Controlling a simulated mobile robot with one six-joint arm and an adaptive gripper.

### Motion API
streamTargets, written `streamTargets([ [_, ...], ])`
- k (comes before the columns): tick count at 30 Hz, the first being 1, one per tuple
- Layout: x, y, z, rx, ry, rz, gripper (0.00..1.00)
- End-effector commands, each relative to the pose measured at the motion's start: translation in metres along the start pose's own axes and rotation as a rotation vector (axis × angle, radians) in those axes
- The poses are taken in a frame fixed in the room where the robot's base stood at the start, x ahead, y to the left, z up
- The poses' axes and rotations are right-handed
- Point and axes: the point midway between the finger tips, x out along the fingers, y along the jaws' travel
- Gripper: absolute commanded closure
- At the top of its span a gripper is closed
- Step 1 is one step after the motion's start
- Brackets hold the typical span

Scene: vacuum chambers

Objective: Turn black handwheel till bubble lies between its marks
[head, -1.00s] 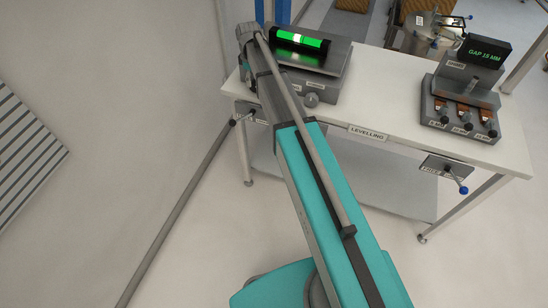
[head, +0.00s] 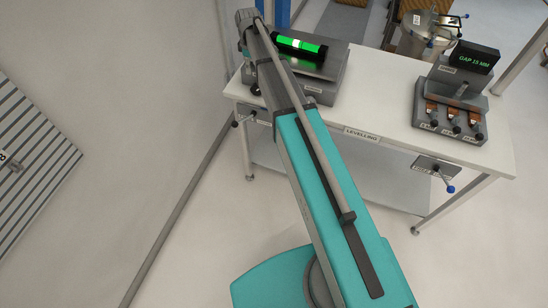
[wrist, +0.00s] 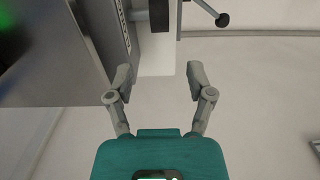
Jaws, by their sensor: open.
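The level's glowing green vial (head: 310,49) is on the grey levelling unit (head: 322,88), at the left end of the white bench. Its pale bubble (head: 296,43) is a little left of the vial's middle; I cannot make out the marks clearly. A black handwheel (head: 256,90) shows low at the unit's left side. In the wrist view the black handwheel (wrist: 159,16) is seen edge-on at the top, on a short shaft. My gripper (wrist: 160,78) is open and empty, its fingers apart below the wheel and not touching it. My arm hides the gripper in the head view.
The white bench (head: 400,137) is clear in its middle. A second grey unit (head: 450,105) with a gap display (head: 474,58) stands at its right. A crank with a dark ball knob (wrist: 222,20) is right of the handwheel in the wrist view.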

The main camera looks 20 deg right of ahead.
Motion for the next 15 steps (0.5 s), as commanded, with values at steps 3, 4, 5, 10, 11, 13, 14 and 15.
streamTargets([
  [3,-0.011,0.000,0.000,0.000,0.000,0.000,0.31],
  [4,-0.013,0.000,0.000,0.000,0.000,0.000,0.31],
  [5,-0.014,0.000,0.000,0.000,0.000,0.000,0.31],
  [10,-0.022,0.000,0.000,0.000,0.000,0.000,0.31],
  [11,-0.024,0.000,0.000,0.000,0.000,0.000,0.31],
  [13,-0.017,-0.003,0.002,0.006,0.000,0.000,0.31],
  [14,-0.015,-0.004,0.003,0.011,0.001,0.000,0.31],
  [15,-0.012,-0.006,0.005,0.017,0.001,0.000,0.31],
])
